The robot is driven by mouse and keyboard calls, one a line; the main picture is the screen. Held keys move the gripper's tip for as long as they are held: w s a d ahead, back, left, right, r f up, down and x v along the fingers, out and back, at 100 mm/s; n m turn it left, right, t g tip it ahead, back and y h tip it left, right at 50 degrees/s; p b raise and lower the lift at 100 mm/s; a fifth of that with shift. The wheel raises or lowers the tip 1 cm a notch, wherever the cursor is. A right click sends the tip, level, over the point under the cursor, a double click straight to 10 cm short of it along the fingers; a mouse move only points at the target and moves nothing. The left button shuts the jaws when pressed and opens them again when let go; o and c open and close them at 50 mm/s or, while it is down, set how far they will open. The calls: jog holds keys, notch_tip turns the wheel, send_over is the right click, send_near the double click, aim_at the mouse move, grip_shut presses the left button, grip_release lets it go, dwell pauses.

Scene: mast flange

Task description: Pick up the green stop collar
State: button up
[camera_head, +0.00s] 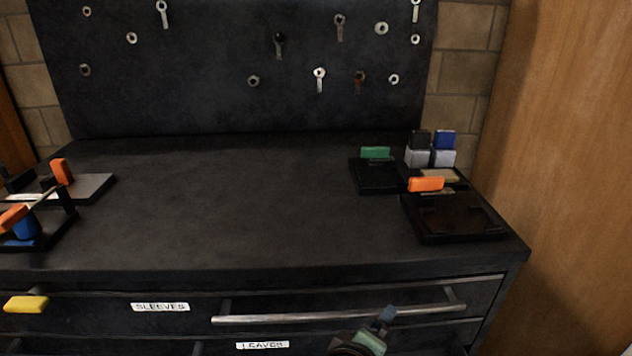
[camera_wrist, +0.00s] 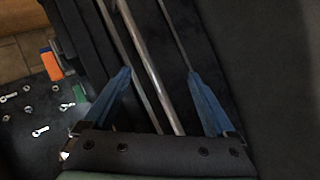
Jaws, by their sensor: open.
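The only green piece on the bench, which I take for the green stop collar (camera_head: 375,152), shows as a small block on a black tray at the right of the worktop. A green piece (camera_wrist: 79,93) also shows small at the left of the wrist view. My gripper (camera_head: 385,318) is low in front of the drawers, nearer than the worktop's front edge and well apart from the green piece. In the wrist view my gripper's blue fingers (camera_wrist: 159,74) are spread, with nothing between them but the drawer front and its handle behind.
Black, blue and grey blocks (camera_head: 432,148) stand just right of the green piece. The drawer handle (camera_head: 340,315) juts out near my gripper. The middle of the worktop (camera_head: 230,200) is clear.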

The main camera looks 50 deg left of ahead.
jog(key=s+a+f+n+g+h+p, duration=0.1)
jog(key=s+f+n+g+h, duration=0.35)
jog(key=s+f+n, duration=1.3)
jog(key=shift+m+g+y, duration=0.25)
jog(key=shift+g+y, duration=0.3)
jog(key=shift+g, duration=0.2)
notch_tip(320, 180, down, 8)
jog(key=b, duration=0.2)
jog(key=shift+w+d+b, duration=0.1)
jog(key=shift+d+b, duration=0.05)
jog(key=shift+b, duration=0.15)
jog(key=b+x, duration=0.1)
jog(key=x, duration=0.3)
jog(key=b+x, duration=0.1)
jog(key=shift+s+f+b, duration=0.25)
jog(key=shift+f+b, duration=0.1)
jog(key=shift+f, duration=0.2)
jog(key=shift+r, duration=0.1)
grip_shut()
